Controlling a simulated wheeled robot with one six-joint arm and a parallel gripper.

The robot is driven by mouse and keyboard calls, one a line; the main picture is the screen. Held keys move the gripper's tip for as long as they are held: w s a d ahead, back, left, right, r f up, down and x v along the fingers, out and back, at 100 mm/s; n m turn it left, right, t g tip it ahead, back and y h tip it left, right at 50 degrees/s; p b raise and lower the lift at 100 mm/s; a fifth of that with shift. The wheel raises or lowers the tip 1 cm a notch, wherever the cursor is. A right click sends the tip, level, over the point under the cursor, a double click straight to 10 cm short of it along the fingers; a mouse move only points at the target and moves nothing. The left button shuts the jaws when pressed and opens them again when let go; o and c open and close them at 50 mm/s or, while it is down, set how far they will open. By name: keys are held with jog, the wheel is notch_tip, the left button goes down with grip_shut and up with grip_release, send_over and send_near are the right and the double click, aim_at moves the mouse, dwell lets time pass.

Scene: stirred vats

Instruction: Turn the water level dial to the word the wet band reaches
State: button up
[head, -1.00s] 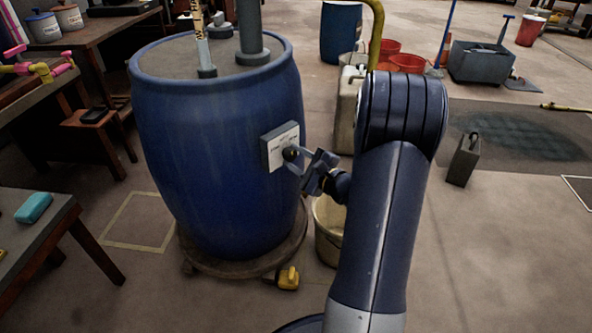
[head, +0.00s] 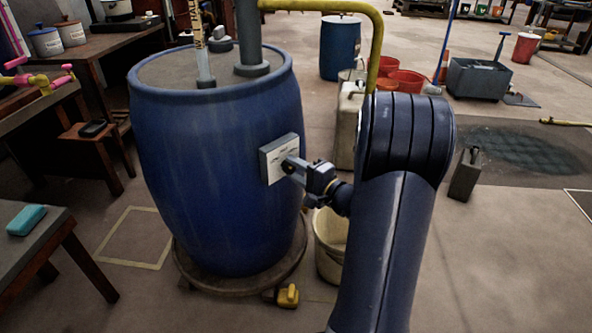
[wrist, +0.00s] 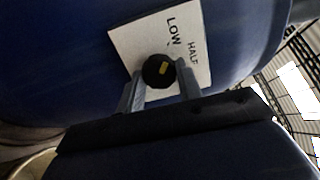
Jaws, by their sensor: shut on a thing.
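The dial is a black round knob (wrist: 155,74) with a short yellow mark, on a white plate (wrist: 124,46) bearing the words LOW and HALF; other words are hidden or out of view. I cannot tell which word the mark points to. The plate (head: 270,168) is on the side of the blue vat (head: 215,140). My gripper (head: 290,165) reaches it from the right. In the wrist view my gripper (wrist: 160,78) has a finger on each side of the knob, shut on it. A pale, dark-marked stick (head: 199,45) stands in the vat top; its wet band is not readable.
A yellow pipe (head: 376,50) bends down behind my arm. A cream bucket (head: 328,240) and a yellow object (head: 288,296) are on the floor by the vat's base. A table with a teal block (head: 26,220) is at left.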

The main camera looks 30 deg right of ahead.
dwell(0.4)
jog(key=o, duration=1)
jog(key=shift+c, duration=0.2)
jog(key=p+v, duration=0.2)
jog(key=v, duration=0.8)
jog(key=shift+s+d+p, duration=0.15)
jog(key=shift+s+p, duration=0.15)
jog(key=shift+s, duration=0.1)
jog(key=b+x, duration=0.2)
jog(key=x, duration=0.9)
jog(key=shift+b, duration=0.35)
jog(key=shift+s, duration=0.1)
